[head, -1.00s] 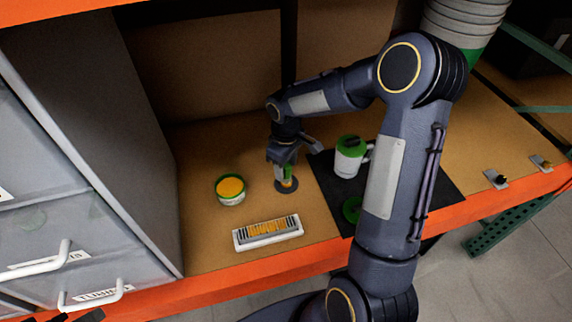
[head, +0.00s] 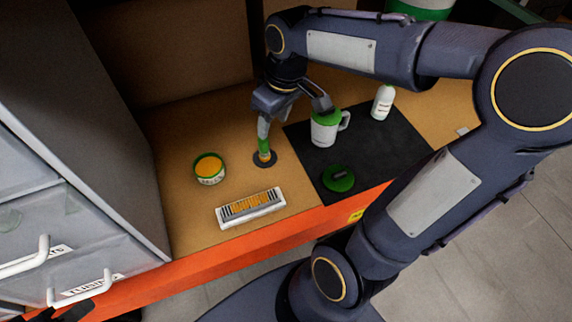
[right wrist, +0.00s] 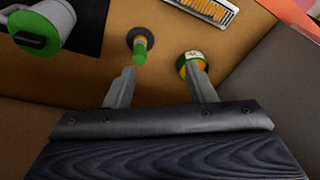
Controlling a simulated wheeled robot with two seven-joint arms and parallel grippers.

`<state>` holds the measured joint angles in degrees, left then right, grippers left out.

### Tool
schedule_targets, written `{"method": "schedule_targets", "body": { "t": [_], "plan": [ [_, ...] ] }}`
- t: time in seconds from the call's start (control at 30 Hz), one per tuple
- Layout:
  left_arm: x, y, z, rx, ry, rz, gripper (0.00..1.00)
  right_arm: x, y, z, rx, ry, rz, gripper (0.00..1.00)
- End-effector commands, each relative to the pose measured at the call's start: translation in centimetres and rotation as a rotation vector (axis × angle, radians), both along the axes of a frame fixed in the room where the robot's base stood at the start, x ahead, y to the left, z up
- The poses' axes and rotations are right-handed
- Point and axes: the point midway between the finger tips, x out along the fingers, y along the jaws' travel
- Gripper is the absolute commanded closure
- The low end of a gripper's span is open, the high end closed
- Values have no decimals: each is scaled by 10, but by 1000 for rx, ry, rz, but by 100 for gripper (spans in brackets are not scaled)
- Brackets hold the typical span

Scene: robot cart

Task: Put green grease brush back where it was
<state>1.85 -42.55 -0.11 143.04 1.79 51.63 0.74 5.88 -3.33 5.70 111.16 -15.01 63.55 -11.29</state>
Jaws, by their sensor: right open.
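The green grease brush (head: 264,145) stands upright on a dark round base (head: 268,162) on the brown worktop. In the right wrist view its green end (right wrist: 139,54) points toward the camera and the dark base (right wrist: 131,35) lies around its foot. My right gripper (head: 292,108) is open and empty, just above the brush. In the right wrist view the brush shows beyond the fingertips, close to the left finger, and no finger is closed on it. In the head view the gripper partly hides the brush's top. My left gripper is not clearly in view.
An orange grease tub (head: 209,167) stands left of the brush. A white tray with orange pieces (head: 250,208) lies in front. On the black mat (head: 375,140) are a green-lidded mug (head: 326,128), a green disc (head: 338,179) and a white bottle (head: 383,102). Grey drawers (head: 50,215) flank the left.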

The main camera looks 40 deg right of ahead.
Motion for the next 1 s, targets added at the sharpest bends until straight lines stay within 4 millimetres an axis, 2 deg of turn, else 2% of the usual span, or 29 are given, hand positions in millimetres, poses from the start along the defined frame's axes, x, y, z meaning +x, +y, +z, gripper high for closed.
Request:
{"method": "schedule_targets", "body": {
  "t": [0.03,0.1,0.2,0.33,0.53,1.0],
  "plan": [
    [0,0,0,0,0,0,64,-26,5,6,38,-46,-56,50],
    [0,0,0,0,0,0,64,-56,15,7,101,-97,-134,50],
    [0,0,0,0,0,0,64,-91,29,2,193,-159,-235,50],
    [0,0,0,0,0,0,64,-120,46,-7,291,-216,-329,50],
    [0,0,0,0,0,0,64,-136,56,-16,356,-246,-386,50],
    [0,0,0,0,0,0,64,-136,56,-16,357,-245,-385,50]
  ]
}}
